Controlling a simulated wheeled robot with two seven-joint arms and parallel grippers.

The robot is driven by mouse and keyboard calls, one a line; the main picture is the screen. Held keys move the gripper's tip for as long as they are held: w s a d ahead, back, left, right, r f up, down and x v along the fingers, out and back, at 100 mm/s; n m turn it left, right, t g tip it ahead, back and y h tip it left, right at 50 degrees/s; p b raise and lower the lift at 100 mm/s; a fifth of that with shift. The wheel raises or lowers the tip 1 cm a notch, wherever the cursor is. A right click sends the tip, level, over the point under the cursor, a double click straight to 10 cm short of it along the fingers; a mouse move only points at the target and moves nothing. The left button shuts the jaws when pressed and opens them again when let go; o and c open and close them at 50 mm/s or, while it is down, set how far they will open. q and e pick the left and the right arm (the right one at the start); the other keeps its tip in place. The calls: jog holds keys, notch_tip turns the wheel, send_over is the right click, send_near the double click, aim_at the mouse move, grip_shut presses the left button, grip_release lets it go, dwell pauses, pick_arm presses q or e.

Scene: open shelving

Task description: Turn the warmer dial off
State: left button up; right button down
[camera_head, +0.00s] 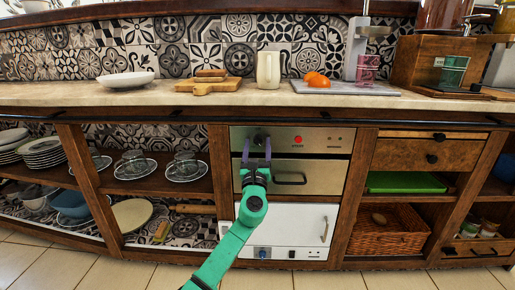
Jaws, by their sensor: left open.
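The warmer (307,141) is the steel-fronted unit under the counter, with a red light or button (298,140) and a drawer handle (290,179) on its front. A dark round dial (260,139) sits on its upper left panel. My left gripper (257,147) is at that panel, with its two purple fingers apart, one on each side of and just below the dial. Whether the fingers touch the dial cannot be told. The green left arm comes up from the bottom and covers part of the warmer drawer. My right gripper is not in view.
A white oven (288,222) sits below the warmer. The counter edge (200,99) runs above the panel. Shelves with glass-lidded dishes (136,166) are at left; a wooden drawer (425,155) and a wicker basket (387,236) are at right. The tiled floor is clear.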

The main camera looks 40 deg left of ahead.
pick_arm(q)
grip_shut()
